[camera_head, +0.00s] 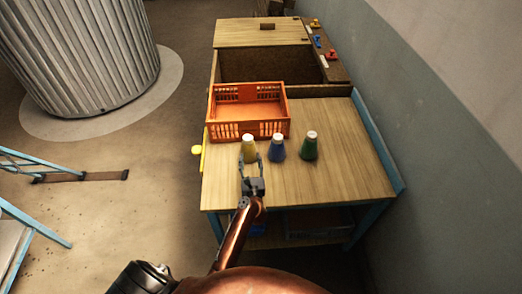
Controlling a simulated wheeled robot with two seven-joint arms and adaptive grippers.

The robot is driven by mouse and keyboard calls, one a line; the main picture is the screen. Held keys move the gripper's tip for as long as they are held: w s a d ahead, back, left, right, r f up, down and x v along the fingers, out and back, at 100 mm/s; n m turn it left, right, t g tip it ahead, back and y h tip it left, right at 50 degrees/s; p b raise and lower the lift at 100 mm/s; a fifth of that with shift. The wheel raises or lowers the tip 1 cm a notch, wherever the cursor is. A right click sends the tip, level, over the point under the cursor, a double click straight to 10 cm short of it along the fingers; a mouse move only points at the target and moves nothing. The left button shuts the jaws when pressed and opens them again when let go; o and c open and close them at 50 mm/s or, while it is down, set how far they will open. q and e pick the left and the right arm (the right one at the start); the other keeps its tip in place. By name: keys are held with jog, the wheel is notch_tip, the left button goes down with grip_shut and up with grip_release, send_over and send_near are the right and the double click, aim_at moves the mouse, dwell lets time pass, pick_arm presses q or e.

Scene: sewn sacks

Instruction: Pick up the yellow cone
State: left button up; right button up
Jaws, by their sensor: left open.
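A yellow cone (248,151) with a white top stands upright on the wooden table (330,187), at the left of a row of three. A blue cone (277,151) and a green cone (310,149) stand to its right. My left gripper (250,171) is open, just in front of the yellow cone, with its fingers pointing at it. The fingertips overlap the cone's lower part in the picture, so I cannot tell whether they touch it. My right gripper is not in view.
An orange crate (247,137) stands close behind the yellow and blue cones. Behind it is an open recess in the table. A wall (420,120) runs along the right. The table top is clear to the right and in front of the cones.

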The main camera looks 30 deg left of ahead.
aim_at(248, 147)
pick_arm(q)
jog(key=o, duration=0.7)
jog(key=x, duration=0.7)
jog(key=shift+w+a+f+b, duration=0.15)
jog(key=shift+w+a+b, duration=0.05)
jog(key=shift+a+b, duration=0.15)
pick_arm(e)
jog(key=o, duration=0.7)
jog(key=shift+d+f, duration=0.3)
pick_arm(q)
jog(key=c, duration=1.4)
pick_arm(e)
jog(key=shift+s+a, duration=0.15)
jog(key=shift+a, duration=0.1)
